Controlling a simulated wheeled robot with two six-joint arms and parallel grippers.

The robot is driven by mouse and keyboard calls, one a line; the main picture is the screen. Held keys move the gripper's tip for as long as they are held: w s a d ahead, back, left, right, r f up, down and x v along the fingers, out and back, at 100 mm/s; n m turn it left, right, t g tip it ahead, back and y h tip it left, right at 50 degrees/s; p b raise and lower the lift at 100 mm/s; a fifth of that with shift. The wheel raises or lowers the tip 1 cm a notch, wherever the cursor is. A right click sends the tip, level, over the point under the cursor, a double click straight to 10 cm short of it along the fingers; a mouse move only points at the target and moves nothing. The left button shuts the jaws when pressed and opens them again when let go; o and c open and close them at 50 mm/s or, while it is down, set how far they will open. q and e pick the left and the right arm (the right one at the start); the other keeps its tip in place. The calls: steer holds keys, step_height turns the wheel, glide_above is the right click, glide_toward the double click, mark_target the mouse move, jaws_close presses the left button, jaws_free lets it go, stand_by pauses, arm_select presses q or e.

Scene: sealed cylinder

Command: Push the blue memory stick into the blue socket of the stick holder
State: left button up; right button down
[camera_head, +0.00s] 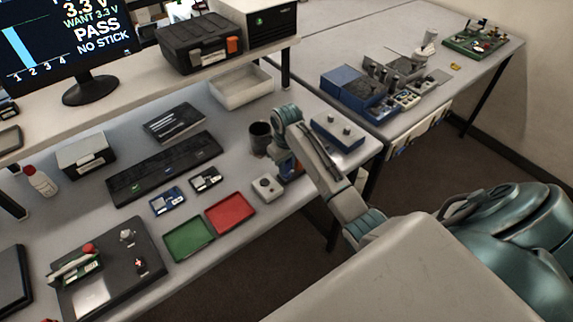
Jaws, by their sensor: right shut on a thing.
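My right arm comes in from the right, bends over the bench and points down. Its gripper (288,170) is low over the bench's right part, beside a small grey box with a round knob (267,187). It is shut; a small blue patch shows at its jaws, which fits the blue memory stick, but my arm hides most of it. I cannot clearly make out the stick holder or its blue socket, nor whether the stick touches it. My left gripper is not in view.
A dark cup (260,136) stands just behind the gripper, and a blue-grey box with pale knobs (338,131) to its right. A red tray (230,212) and a green tray (188,239) lie at the front edge. The monitor (68,38) reads "PASS, NO STICK".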

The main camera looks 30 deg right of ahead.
steer(key=shift+f, duration=0.65)
stand_by(0.5)
steer(key=c, duration=1.1)
jaws_free()
steer(key=shift+c, duration=0.2)
